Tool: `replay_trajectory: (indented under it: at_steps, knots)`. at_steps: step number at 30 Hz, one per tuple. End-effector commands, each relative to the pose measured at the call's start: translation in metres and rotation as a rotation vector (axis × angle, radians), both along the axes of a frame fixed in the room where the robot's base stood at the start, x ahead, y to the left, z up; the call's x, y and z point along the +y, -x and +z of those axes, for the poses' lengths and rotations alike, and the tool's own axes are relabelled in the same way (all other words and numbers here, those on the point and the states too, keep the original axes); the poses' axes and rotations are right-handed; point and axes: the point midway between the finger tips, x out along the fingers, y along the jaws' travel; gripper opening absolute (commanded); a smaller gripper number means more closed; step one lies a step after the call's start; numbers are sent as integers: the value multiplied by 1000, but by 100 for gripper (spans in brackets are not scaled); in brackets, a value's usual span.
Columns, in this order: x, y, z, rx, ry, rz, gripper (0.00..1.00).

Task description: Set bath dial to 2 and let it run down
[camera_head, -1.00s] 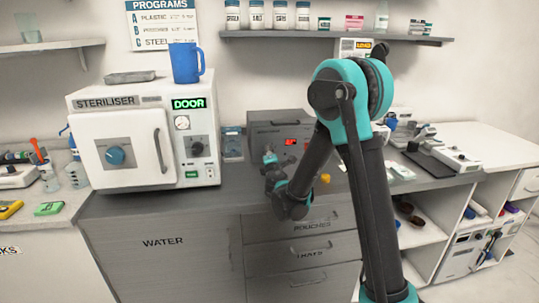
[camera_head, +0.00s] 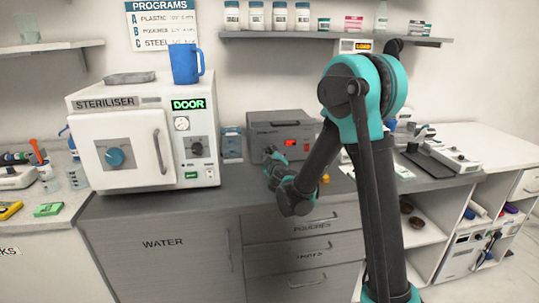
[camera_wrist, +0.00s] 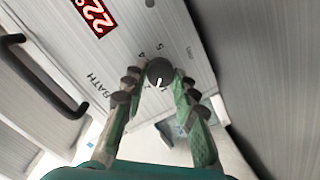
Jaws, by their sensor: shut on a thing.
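The bath (camera_head: 262,132) is a grey box on the counter with a lit red display (camera_head: 292,142). In the wrist view its front panel (camera_wrist: 120,75) carries the word BATH, the display starting with 22, and a dark round dial (camera_wrist: 160,70). The dial's white pointer line faces down in that view; printed 4 and 5 show above it, and the lower numbers are hard to read. My gripper (camera_wrist: 158,76) is shut on the dial, one green-grey finger on each side. In the head view my gripper (camera_head: 272,156) is at the bath's front left.
The white steriliser (camera_head: 145,130) stands left of the bath, with a blue mug (camera_head: 186,63) on top. A small orange thing (camera_head: 325,178) lies on the grey counter (camera_head: 150,205) beside my arm. A bottle shelf (camera_head: 330,35) hangs above.

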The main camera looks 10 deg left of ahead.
Motion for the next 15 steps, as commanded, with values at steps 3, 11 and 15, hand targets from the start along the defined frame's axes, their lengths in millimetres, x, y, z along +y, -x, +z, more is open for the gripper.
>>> replay_trajectory:
  at_steps: [3, 11, 15]
  knots:
    - [-1, 1, 0, 26, -91, -1, 0]
    - [-2, 1, 0, 71, -245, -1, 0]
    - [-2, 1, 0, 86, -295, -1, 0]
